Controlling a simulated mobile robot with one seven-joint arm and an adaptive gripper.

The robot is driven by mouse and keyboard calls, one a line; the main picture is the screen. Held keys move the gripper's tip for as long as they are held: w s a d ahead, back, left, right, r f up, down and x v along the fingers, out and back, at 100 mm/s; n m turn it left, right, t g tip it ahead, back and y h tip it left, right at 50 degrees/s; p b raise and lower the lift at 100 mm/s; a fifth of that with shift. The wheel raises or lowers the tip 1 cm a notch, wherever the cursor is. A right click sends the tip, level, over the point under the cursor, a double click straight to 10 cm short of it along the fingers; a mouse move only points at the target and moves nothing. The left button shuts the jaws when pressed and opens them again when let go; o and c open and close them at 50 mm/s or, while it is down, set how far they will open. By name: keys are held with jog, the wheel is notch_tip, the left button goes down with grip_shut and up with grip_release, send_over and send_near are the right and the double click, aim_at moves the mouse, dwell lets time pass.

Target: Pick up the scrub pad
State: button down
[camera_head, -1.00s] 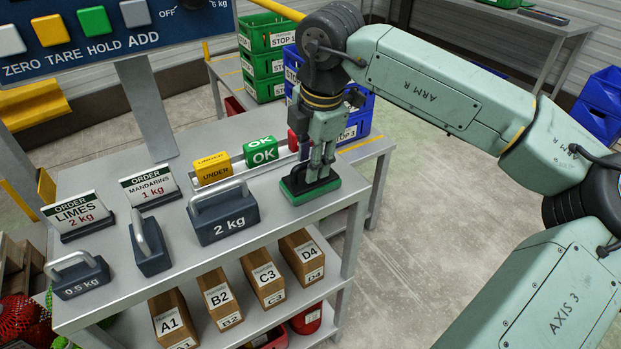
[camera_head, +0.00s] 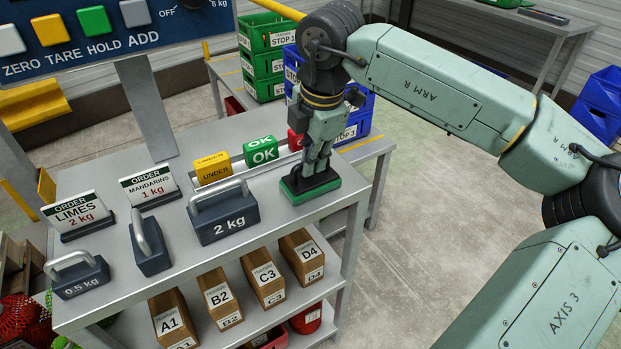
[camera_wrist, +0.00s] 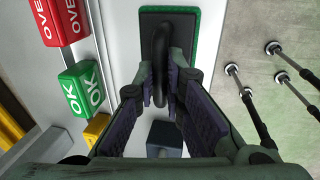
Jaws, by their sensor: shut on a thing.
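The scrub pad (camera_head: 311,194) is a dark block with a green base and a black loop handle. It sits at the right end of the grey table top. My gripper (camera_head: 318,172) is directly above it, pointing down. In the wrist view the pad (camera_wrist: 188,20) shows at the top, and my gripper's fingers (camera_wrist: 168,95) are on both sides of its handle, shut on it. The pad appears flat on the table or very close to it; I cannot tell if there is a gap. The fingers hide part of the handle.
A 2 kg weight (camera_head: 224,217) stands left of the pad, with a 0.5 kg weight (camera_head: 80,278) farther left. Green OK (camera_head: 261,150) and yellow UNDER (camera_head: 212,168) blocks stand behind. Boxes fill the shelf below. The table's edge (camera_head: 345,205) is just right of the pad.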

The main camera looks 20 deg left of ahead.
jog(key=shift+r, duration=0.15)
notch_tip(320, 180, up, 18)
jog(key=b, duration=0.2)
dwell(0.4)
jog(key=c, duration=2.2)
grip_release()
grip_shut()
jog(key=shift+f, duration=0.2)
